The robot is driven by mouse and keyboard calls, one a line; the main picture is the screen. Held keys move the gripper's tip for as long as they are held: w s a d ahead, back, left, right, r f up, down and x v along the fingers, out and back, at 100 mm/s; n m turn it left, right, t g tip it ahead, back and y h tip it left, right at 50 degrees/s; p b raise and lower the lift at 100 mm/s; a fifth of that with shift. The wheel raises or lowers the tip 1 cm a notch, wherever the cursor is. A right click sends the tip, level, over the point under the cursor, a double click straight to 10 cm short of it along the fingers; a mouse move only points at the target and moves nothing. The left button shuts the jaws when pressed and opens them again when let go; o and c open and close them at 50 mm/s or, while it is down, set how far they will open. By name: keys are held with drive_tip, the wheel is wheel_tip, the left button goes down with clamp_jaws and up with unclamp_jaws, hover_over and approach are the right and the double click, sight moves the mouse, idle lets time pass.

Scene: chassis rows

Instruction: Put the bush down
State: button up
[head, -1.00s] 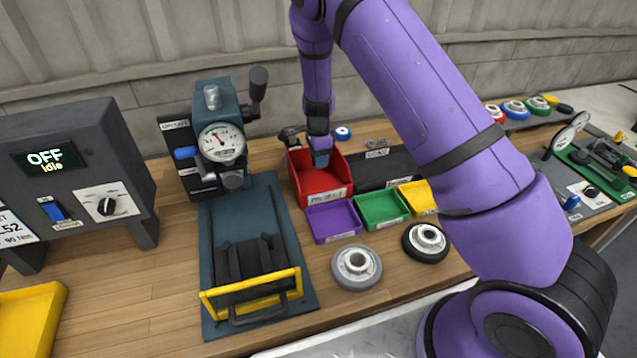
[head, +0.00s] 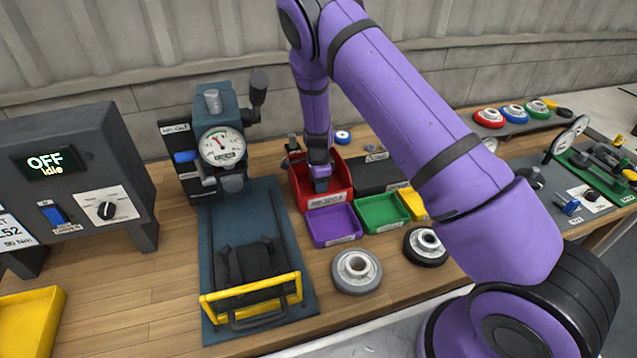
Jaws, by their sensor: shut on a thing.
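My gripper (head: 321,186) points down over the front part of the red bin (head: 330,201), at the end of the purple arm. It is shut on the bush. The bush itself cannot be made out at this size; the gripper and wrist hide it. I cannot tell whether the bush touches the bin floor. The red bin has a label on its front and stands behind the purple tray (head: 321,238).
A press with a dial gauge (head: 222,144) and blue base stands left of the bins. A green tray (head: 383,225) and a yellow tray (head: 411,205) sit to the right. A grey wheel (head: 357,270) and a black-rimmed wheel (head: 426,246) lie in front.

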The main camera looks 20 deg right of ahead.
drive_tip(key=shift+f, duration=0.1)
drive_tip(key=o, duration=1)
drive_tip(key=shift+c, duration=0.2)
